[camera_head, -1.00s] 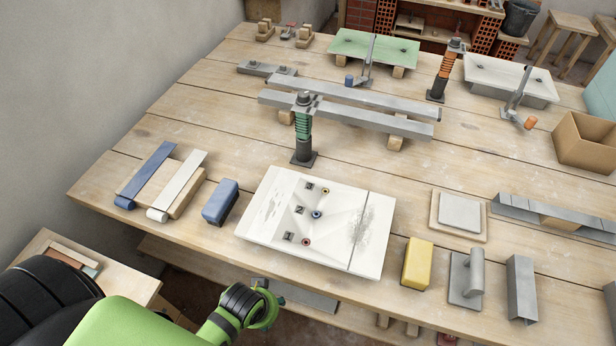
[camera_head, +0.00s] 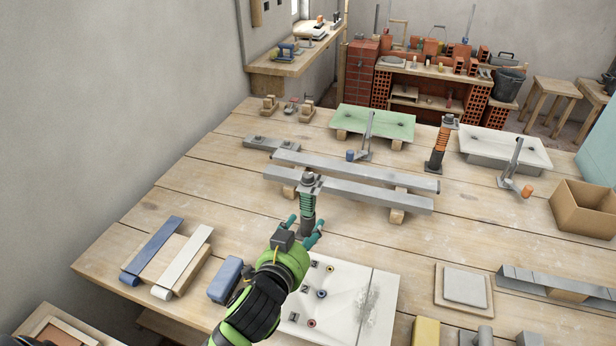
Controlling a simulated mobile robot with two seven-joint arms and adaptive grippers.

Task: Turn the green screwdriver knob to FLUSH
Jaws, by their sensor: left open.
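The green screwdriver (camera_head: 308,203) stands upright on the workbench, with a green coiled grip, a grey top and a dark lower part. My left gripper (camera_head: 306,223) is open near it, with one teal finger on each side of the screwdriver's lower part in the picture. I cannot tell whether the fingers touch it. The gripper hides the foot of the screwdriver. No FLUSH marking can be read at this size. My right gripper is not in view.
Grey metal bars (camera_head: 350,188) lie right behind the screwdriver. A white board (camera_head: 382,312) with small coloured fittings lies under and right of my left arm. A blue block (camera_head: 225,279) is to its left. A similar orange upright tool (camera_head: 439,145) stands farther back.

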